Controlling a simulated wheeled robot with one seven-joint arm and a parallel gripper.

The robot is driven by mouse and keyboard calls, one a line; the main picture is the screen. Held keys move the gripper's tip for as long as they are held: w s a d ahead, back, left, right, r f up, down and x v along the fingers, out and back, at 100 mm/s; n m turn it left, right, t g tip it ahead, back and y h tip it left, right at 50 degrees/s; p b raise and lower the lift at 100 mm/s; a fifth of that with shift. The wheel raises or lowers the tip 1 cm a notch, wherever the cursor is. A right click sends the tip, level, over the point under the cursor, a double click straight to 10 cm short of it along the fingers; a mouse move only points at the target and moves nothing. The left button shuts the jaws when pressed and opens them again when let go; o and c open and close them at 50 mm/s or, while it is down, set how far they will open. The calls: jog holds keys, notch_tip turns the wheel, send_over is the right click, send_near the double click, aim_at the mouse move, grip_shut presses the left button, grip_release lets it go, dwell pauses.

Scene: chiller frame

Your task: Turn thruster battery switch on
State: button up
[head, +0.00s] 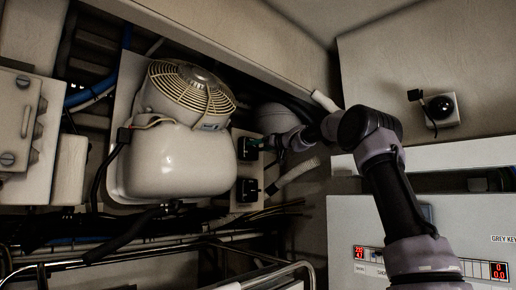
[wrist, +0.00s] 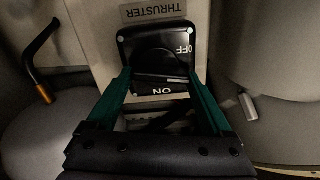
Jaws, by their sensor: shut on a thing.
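The thruster battery switch is a black square plate with a dark round knob. In the wrist view the switch (wrist: 128,42) sits under a THRUSTER label (wrist: 152,10), with its lettering upside down. OFF shows at its upper right and ON at its lower edge. In the head view it is the upper black switch (head: 243,152) on the pale panel. My gripper (head: 263,144) reaches it from the right. In the wrist view the green fingers of my gripper (wrist: 158,77) are shut on the knob, one on each side. The knob's exact angle is too dark to tell.
A second black switch (head: 247,190) sits just below. A white rounded tank with a caged fan (head: 190,88) stands close left. A pale hose (head: 296,174) runs below my gripper. A metal rail (head: 285,275) crosses lower down.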

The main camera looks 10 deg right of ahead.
jog(key=shift+w+d+f+m, duration=0.1)
jog(key=shift+d+m, duration=0.05)
jog(key=shift+m, duration=3.7)
jog(key=shift+w+d+f+m, duration=0.1)
jog(key=shift+m, duration=3.75)
jog(key=o, duration=1.1)
jog(key=shift+o, duration=0.2)
jog(key=v, duration=1.1)
